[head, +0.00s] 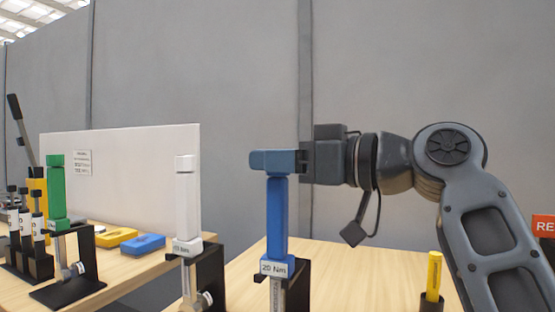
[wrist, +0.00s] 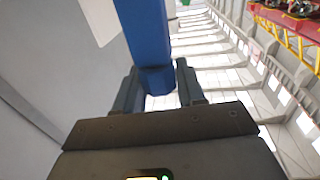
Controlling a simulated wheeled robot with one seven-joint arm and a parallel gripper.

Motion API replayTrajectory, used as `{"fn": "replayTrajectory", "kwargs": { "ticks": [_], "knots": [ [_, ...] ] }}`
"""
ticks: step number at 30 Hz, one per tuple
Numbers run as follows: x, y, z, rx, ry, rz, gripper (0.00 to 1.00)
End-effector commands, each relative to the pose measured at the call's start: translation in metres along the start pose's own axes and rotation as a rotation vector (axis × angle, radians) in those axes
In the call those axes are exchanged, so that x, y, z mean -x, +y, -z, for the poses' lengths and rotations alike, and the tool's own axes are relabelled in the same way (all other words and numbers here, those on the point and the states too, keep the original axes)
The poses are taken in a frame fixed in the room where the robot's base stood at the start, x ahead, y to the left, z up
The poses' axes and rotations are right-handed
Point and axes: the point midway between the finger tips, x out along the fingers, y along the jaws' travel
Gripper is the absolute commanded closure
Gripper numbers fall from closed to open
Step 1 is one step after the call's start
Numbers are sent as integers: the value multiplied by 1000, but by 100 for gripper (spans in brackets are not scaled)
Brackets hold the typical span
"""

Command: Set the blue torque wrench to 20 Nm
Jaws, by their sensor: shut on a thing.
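The blue torque wrench (head: 277,220) stands upright in a black stand on the wooden table, handle up. Its label (head: 275,267) reads "20 Nm". My gripper (head: 272,161) comes in level from the right and is shut on the top end of the blue wrench; its blue-grey fingers hide most of that end. In the wrist view the blue wrench (wrist: 145,35) runs down between the two fingers of my gripper (wrist: 158,85).
A white wrench (head: 186,205) and a green wrench (head: 56,193) stand upright in black stands to the left. A yellow cylinder (head: 434,273) stands in a dark holder at the right, below my arm. A white panel (head: 125,180) stands behind the left table.

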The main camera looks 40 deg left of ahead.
Motion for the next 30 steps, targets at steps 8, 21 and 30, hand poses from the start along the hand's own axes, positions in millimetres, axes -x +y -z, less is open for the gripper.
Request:
{"fn": "replayTrajectory", "kwargs": {
  "ticks": [8,21,30],
  "knots": [
    [0,1,0,-2,0,16,92],
    [0,0,0,0,0,197,92],
    [0,0,0,0,0,196,53]
  ]
}}
